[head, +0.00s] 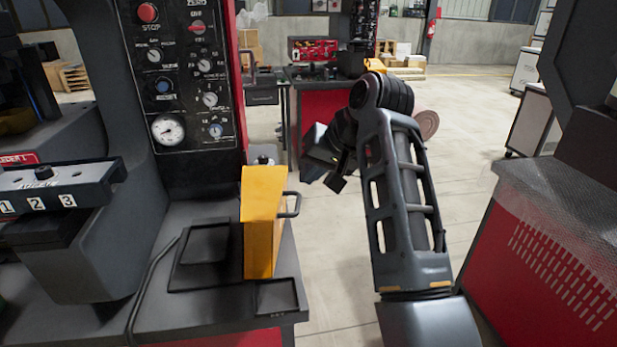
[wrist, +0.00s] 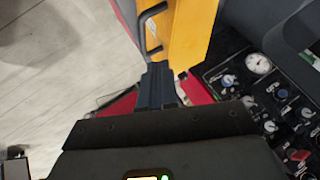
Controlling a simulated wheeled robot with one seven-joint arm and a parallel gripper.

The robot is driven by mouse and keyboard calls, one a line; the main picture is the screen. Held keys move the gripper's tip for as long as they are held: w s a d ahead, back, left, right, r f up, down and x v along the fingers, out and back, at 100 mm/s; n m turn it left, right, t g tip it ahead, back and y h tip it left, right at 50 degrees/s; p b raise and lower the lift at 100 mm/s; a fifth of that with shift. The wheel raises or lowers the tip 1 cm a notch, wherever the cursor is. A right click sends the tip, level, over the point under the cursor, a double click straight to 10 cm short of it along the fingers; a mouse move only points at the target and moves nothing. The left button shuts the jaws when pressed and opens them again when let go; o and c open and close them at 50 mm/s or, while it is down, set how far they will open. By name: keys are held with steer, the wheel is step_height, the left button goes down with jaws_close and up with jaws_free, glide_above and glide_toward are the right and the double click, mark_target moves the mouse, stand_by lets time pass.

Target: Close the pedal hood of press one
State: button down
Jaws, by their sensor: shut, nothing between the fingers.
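The yellow pedal hood (head: 262,225) stands upright, on edge, on the dark ledge of the press at the left, with a dark bar handle (head: 290,204) on its right side. In the wrist view the hood (wrist: 192,35) fills the top middle, and its handle (wrist: 152,25) shows just left of it. My gripper (head: 336,184) is right of the hood and handle, apart from them in the head view. In the wrist view its fingers (wrist: 157,72) are shut and empty, pointing toward the handle's lower end; whether they touch it is unclear.
The press panel (head: 185,75) with knobs, gauges and a red stop button rises behind the hood. Dark flat recesses (head: 205,243) lie on the ledge beside it. A red and grey machine (head: 560,225) stands at the right. The pale floor (head: 340,270) between is clear.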

glide_toward(282, 201)
steer(key=x, duration=0.3)
steer(key=shift+s+a+f+p, duration=0.15)
steer(key=shift+a+f+p, duration=0.05)
steer(key=shift+f+p, duration=0.1)
steer(key=shift+r, duration=0.1)
